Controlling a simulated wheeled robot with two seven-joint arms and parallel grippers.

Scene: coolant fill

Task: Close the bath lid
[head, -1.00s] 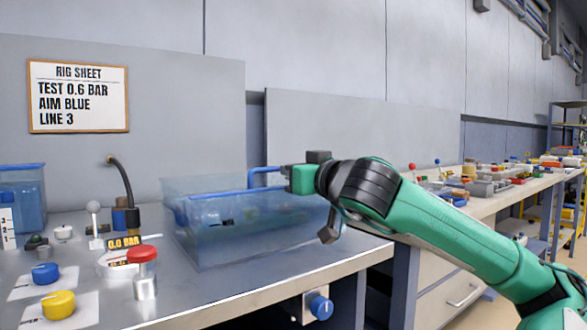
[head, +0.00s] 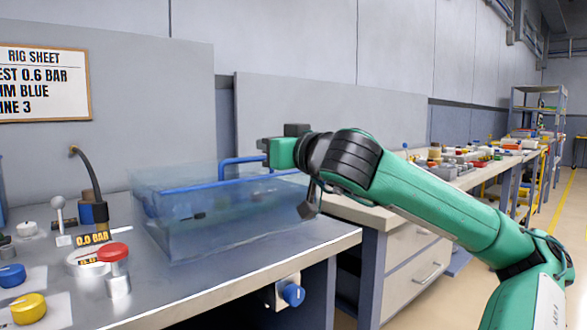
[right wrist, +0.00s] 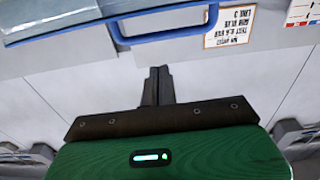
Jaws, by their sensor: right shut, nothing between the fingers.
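The bath (head: 225,232) is a see-through blue tank on the bench, left of centre in the head view. Its clear lid has a blue edge bar and a blue handle (head: 240,160); how far it is tilted is hard to tell. My right gripper (head: 264,146) is close to the right end of the handle. In the right wrist view the blue handle (right wrist: 165,32) and lid edge lie across the top, beyond the fingertips (right wrist: 157,72). The fingers are together and empty, apart from the handle in that view. My left gripper is out of view.
On the bench left of the bath stand a red-capped post (head: 115,265), a 0.0 BAR display (head: 93,238), a lever (head: 59,215) and a yellow knob (head: 28,307). A blue knob (head: 293,294) sticks out below the bench's front edge. A second bench with drawers (head: 415,265) stands right.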

